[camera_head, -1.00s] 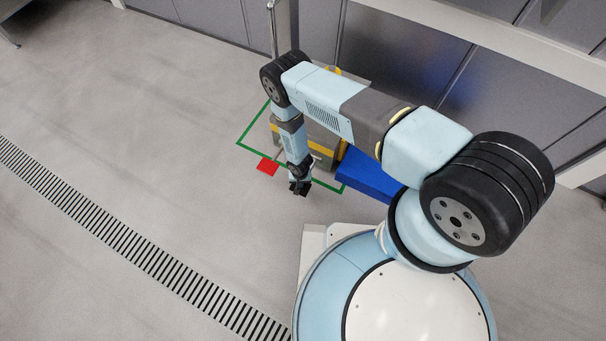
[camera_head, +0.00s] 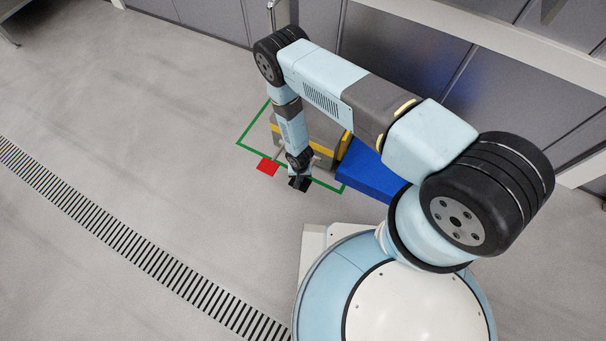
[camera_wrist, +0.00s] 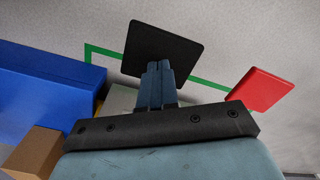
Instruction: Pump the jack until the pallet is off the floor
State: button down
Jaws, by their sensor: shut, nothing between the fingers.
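A flat black pad (camera_head: 300,185), which looks like the jack's pump pedal, stands at the front edge of the green floor outline. It also shows in the wrist view (camera_wrist: 165,45). A red pad (camera_head: 267,168) sits to its left, and to its right in the wrist view (camera_wrist: 261,90). My gripper (camera_wrist: 158,70) is shut and empty, its fingertips over the black pad; I cannot tell if they touch it. A grey and yellow body (camera_head: 322,155), apparently the jack or its load, is partly hidden behind my arm. Whether a pallet is clear of the floor cannot be seen.
A blue block (camera_head: 368,172) stands right of the grey and yellow body. A brown box (camera_wrist: 36,150) shows low at the left of the wrist view. A slatted floor strip (camera_head: 130,245) runs across the left. Open grey floor (camera_head: 110,90) lies to the left.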

jog(key=shift+f, duration=0.15)
jog(key=shift+f, duration=3)
jog(key=shift+r, duration=3.2)
jog(key=shift+r, duration=0.1)
jog(key=shift+r, duration=2.4)
